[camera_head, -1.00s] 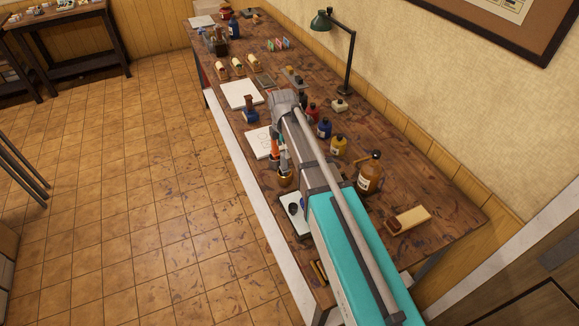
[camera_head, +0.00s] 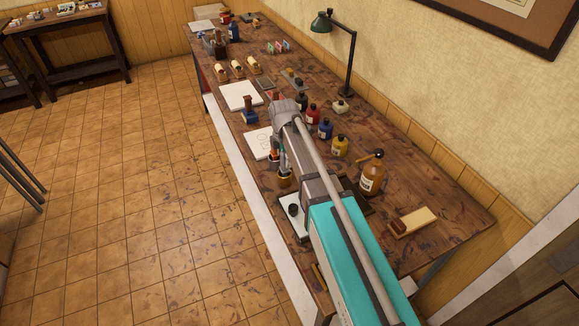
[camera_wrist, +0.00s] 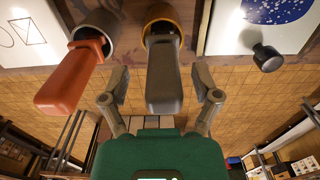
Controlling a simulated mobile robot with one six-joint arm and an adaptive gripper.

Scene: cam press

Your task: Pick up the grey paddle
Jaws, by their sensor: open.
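The grey paddle (camera_wrist: 163,80) stands handle-out in an amber-rimmed cup (camera_wrist: 160,14) in the wrist view. My gripper (camera_wrist: 160,88) is open, with one finger on each side of the grey handle and a visible gap to each. An orange paddle (camera_wrist: 74,75) stands in a grey cup (camera_wrist: 97,22) just left of my left finger. In the head view the amber cup (camera_head: 285,181) and the orange paddle (camera_head: 273,156) show beside my arm on the bench's front side. My fingers are hard to make out there.
A dark round-knobbed tool (camera_wrist: 266,57) lies on a white plate right of the cups in the wrist view. Ink bottles, including a yellow one (camera_head: 339,146) and a large brown one (camera_head: 371,175), stand behind my arm on the bench (camera_head: 440,232). The floor in front is clear.

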